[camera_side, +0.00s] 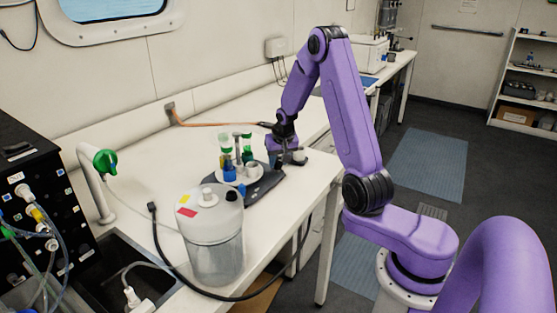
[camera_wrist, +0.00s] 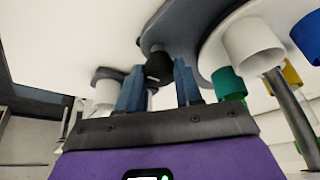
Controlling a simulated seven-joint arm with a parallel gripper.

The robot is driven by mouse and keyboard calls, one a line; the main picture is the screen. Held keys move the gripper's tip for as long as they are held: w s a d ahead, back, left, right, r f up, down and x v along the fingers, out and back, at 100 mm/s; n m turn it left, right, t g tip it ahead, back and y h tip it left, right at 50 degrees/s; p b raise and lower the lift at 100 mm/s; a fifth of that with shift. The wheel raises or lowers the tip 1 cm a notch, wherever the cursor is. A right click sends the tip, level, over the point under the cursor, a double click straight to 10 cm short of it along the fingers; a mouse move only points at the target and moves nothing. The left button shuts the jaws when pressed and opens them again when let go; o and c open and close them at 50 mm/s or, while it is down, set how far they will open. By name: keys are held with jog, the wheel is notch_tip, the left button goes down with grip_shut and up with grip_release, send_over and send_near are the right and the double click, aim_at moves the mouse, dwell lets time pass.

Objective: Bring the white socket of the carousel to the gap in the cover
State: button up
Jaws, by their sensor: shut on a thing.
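The carousel (camera_wrist: 222,28) is a pale round plate carrying a white socket (camera_wrist: 253,42), a green socket (camera_wrist: 230,84), a yellow socket (camera_wrist: 292,80) and a blue socket (camera_wrist: 309,36) in the wrist view. In the side view it stands on a dark grey base (camera_side: 264,187), with a blue socket (camera_side: 229,174) at its near side. My gripper (camera_wrist: 158,84) is shut on a black knob (camera_wrist: 158,66) beside the carousel. In the side view my gripper (camera_side: 281,152) is at the base's far right end. I cannot make out the cover's gap.
A white cup (camera_side: 299,157) stands close to my gripper on the right. A clear canister (camera_side: 214,245) with a white lid stands in front of the base. A black cable (camera_side: 174,260) loops around it. The bench behind (camera_side: 215,120) is mostly clear.

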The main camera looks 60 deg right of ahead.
jog(key=o, duration=1)
jog(key=shift+o, duration=0.2)
jog(key=shift+r, duration=0.15)
jog(key=v, duration=1.7)
jog(key=shift+a, duration=0.2)
